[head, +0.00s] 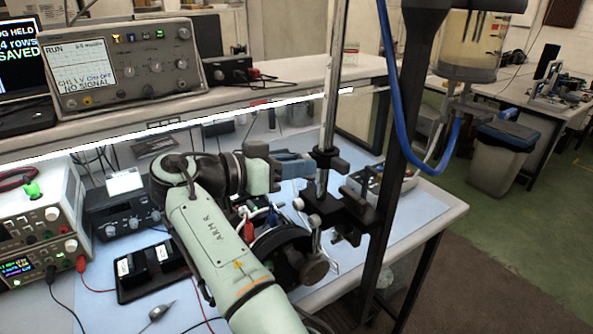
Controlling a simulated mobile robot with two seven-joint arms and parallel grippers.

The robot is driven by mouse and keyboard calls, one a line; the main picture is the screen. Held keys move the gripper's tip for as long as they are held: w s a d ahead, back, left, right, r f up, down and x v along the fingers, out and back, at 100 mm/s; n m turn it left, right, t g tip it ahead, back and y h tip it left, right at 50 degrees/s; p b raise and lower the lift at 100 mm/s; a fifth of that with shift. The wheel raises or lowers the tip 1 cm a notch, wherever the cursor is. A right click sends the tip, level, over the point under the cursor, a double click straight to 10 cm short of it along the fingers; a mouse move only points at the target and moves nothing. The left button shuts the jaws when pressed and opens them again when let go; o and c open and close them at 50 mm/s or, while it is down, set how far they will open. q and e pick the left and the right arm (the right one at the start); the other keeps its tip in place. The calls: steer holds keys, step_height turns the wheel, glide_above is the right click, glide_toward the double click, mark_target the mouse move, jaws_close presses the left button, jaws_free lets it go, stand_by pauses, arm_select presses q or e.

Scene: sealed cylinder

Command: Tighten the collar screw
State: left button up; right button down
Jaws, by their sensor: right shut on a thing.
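My right arm reaches in from the bottom, and its gripper (304,166) points right at the upright metal rod of a stand. Its blue-grey jaws are shut at the left side of the black collar (325,158) on that rod. The collar screw seems to be between the jaws and is mostly hidden by them. A dark knob shows on the collar's right side. Lower on the rod is a second clamp (352,212) with metal knobs. A dark round part (283,245) sits below, partly covered by my arm. My left gripper is not in view.
An oscilloscope (125,65) stands on the shelf behind. Power supplies (40,225) and a black tray (150,272) are on the left of the bench. A thick black post (405,150) and a blue hose (395,90) stand close on the right. A clear vessel (470,45) hangs at top right.

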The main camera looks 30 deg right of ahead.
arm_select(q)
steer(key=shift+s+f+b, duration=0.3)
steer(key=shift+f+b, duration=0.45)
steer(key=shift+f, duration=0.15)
arm_select(e)
steer(key=shift+a+m+t, duration=0.1)
steer(key=shift+m+t, duration=0.3)
steer(key=shift+m, duration=1.6)
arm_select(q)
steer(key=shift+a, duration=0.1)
arm_select(e)
steer(key=c, duration=0.8)
jaws_free()
steer(key=shift+a, duration=0.1)
steer(key=shift+c, duration=0.2)
arm_select(q)
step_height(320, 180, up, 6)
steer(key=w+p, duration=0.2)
steer(key=p, duration=0.3)
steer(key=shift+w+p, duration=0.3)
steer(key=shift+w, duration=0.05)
arm_select(e)
steer(key=s+a+r, duration=0.1)
steer(key=a+r, duration=0.1)
steer(key=a, duration=1.1)
steer(key=shift+s+r, duration=0.15)
steer(key=shift+r, duration=0.05)
